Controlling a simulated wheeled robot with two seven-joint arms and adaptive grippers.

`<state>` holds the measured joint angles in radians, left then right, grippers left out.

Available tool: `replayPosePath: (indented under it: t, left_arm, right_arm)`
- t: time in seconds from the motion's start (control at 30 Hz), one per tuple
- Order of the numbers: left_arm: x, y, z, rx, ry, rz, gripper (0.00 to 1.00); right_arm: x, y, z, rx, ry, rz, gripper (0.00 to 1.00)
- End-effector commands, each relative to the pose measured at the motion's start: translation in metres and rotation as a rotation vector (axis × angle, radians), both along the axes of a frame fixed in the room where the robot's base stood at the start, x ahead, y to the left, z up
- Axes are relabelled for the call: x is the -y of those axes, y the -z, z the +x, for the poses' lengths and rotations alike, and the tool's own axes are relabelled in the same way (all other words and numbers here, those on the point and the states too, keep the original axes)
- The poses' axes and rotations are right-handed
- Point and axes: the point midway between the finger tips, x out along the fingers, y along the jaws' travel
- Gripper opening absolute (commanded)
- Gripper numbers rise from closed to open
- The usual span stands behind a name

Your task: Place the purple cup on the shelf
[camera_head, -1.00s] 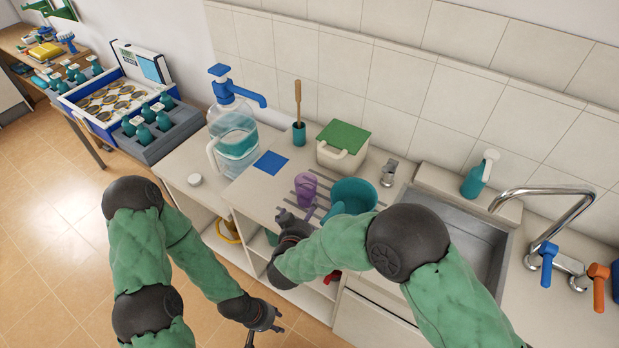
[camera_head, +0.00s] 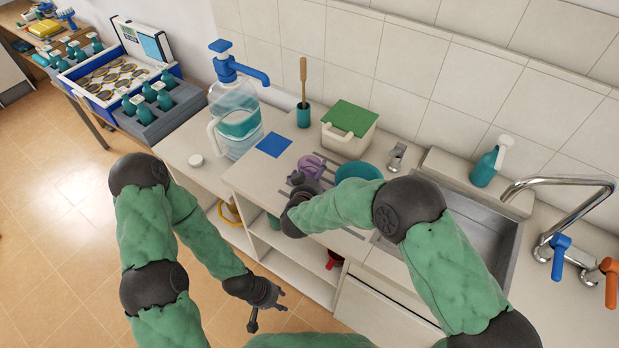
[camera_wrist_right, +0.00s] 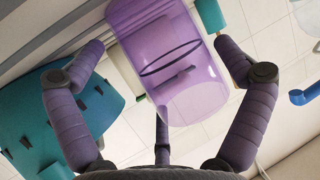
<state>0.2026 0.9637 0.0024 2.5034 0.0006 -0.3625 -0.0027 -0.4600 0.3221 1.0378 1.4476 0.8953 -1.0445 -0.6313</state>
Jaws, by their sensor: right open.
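The translucent purple cup (camera_head: 311,165) stands on the counter's drying strips, beside a teal pot (camera_head: 358,171). My right gripper (camera_head: 300,183) is at the near side of the cup and partly hides it. In the right wrist view the cup (camera_wrist_right: 165,55) lies between the spread fingers of my right gripper (camera_wrist_right: 160,62), which is open. Gaps show between the cup and the fingers. My left gripper (camera_head: 266,307) is open and empty, low over the floor in front of the cabinet. Open shelf compartments (camera_head: 290,268) are under the counter, partly hidden by my right arm.
A blue square (camera_head: 274,146), a green-lidded box (camera_head: 348,128) and a brush holder (camera_head: 304,115) are on the counter behind the cup. A water jug (camera_head: 236,130) stands left. The sink (camera_head: 470,222) and tap (camera_head: 560,195) are right. A red item (camera_head: 334,260) is on a shelf.

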Motion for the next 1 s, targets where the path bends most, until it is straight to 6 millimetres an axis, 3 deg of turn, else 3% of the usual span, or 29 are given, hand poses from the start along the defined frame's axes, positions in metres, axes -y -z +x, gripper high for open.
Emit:
replayPosePath:
  t: [0.13, 0.4, 0.53, 0.73, 0.77, 1.0]
  left_arm:
    - [0.0, 0.0047, 0.0001, 0.0, 0.0, 0.0, 0.4]
    - [0.0, 0.0042, 0.0, 0.0, 0.0, 0.0, 0.4]
    - [0.0, 0.0042, 0.0, 0.0, 0.0, 0.0, 0.4]
    - [0.0, 0.0042, 0.0, 0.0, 0.0, 0.0, 0.4]
    - [0.0, 0.0042, 0.0, 0.0, 0.0, 0.0, 0.4]
    - [-0.0001, 0.0037, 0.0001, 0.0, 0.0, 0.0, 0.4]
  right_arm:
    - [0.0024, 0.0061, 0.0135, 0.0, -0.001, 0.0, 1.0]
    - [0.0027, 0.0057, 0.0158, 0.001, -0.002, 0.001, 1.0]
    - [0.0027, 0.0056, 0.0156, 0.001, -0.002, 0.001, 0.67]
    - [0.0026, 0.006, 0.0154, 0.0, -0.002, 0.001, 0.64]
    - [0.0026, 0.006, 0.0154, 0.0, -0.002, 0.001, 0.6]
    - [0.0026, 0.0049, 0.0154, 0.0, -0.002, 0.001, 0.6]
